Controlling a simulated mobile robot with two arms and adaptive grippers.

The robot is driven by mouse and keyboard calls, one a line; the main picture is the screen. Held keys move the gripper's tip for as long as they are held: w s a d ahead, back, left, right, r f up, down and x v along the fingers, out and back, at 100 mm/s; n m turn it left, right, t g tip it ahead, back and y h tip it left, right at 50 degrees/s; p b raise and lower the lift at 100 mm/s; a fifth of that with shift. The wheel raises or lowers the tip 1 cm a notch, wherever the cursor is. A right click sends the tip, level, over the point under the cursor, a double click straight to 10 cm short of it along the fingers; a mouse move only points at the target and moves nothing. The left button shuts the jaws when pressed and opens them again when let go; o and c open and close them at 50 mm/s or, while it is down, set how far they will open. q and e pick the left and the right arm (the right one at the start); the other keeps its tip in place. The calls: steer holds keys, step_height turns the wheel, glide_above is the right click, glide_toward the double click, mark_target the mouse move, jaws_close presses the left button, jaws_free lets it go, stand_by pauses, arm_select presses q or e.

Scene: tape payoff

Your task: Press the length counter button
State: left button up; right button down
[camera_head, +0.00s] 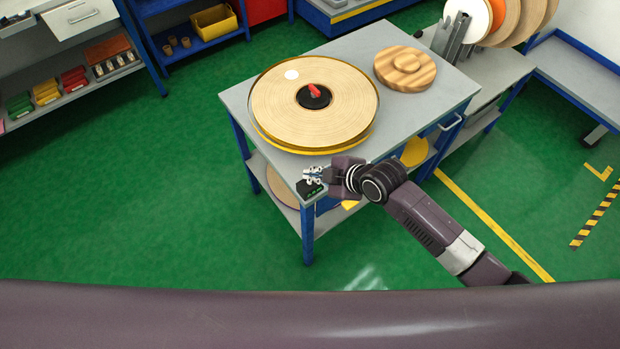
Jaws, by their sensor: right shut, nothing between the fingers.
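The length counter (309,189) is a small dark box with green marks at the near corner of the grey-topped table. My right gripper (313,175) is shut and empty, right at the counter in the picture and partly over it. Its fingers point left, and I cannot tell whether they touch the counter. The button itself is too small or hidden to make out. A large tape roll (275,105) lies flat on the table behind the gripper, with a black hub and a red handle in its middle. My left gripper is out of view.
The table (433,98) also holds a round wooden disc (404,66) at the back right. Several upright reels (503,20) stand on a bench at the upper right. Shelves with coloured boxes (73,76) are at the upper left. The green floor left of the table is clear.

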steer(key=shift+r+p, duration=2.4)
steer(key=shift+r, duration=0.25)
steer(key=shift+f, duration=0.1)
steer(key=shift+s, duration=0.1)
